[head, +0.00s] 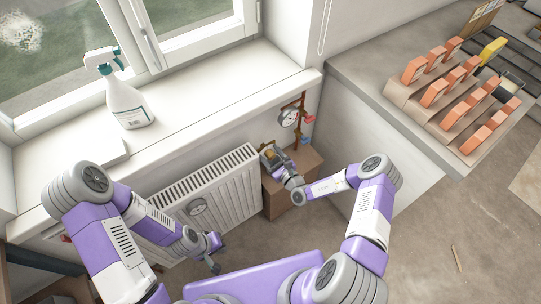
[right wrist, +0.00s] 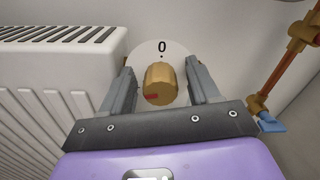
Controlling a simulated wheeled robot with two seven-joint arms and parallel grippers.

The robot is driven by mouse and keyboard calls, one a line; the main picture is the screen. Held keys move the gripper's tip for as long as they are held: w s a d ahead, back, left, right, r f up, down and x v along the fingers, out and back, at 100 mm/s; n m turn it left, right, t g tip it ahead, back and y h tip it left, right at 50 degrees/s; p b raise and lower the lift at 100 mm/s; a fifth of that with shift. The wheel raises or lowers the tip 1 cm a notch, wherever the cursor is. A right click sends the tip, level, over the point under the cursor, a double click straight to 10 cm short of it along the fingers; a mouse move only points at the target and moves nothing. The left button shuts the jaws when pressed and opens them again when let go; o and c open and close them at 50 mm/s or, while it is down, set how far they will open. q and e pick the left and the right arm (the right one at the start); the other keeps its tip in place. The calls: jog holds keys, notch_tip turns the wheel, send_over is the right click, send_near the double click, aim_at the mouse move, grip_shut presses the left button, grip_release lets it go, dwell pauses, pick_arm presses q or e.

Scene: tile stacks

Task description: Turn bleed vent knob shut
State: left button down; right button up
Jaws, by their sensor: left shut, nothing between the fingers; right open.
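The bleed vent knob (right wrist: 160,84) is brass-coloured, with a red mark low on its left side. It sits in front of a round white plate (right wrist: 178,52) with a black 0 and a dot above the knob; the red mark is not at the dot. My right gripper (right wrist: 161,86) is open, with one finger on each side of the knob and a visible gap to both. In the head view my right gripper (head: 270,153) is at the radiator's right end and largely hides the knob. My left gripper (head: 213,259) is shut and empty, low in front of the radiator.
The white radiator (head: 229,185) stands below the windowsill (head: 190,98). Copper pipes with a gauge (head: 288,117) and a blue handle (right wrist: 271,125) are close on the right. A brown box (head: 278,203) is below my right gripper. A spray bottle (head: 128,103) stands on the sill.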

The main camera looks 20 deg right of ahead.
jog(key=shift+c, duration=0.2)
jog(key=c, duration=1)
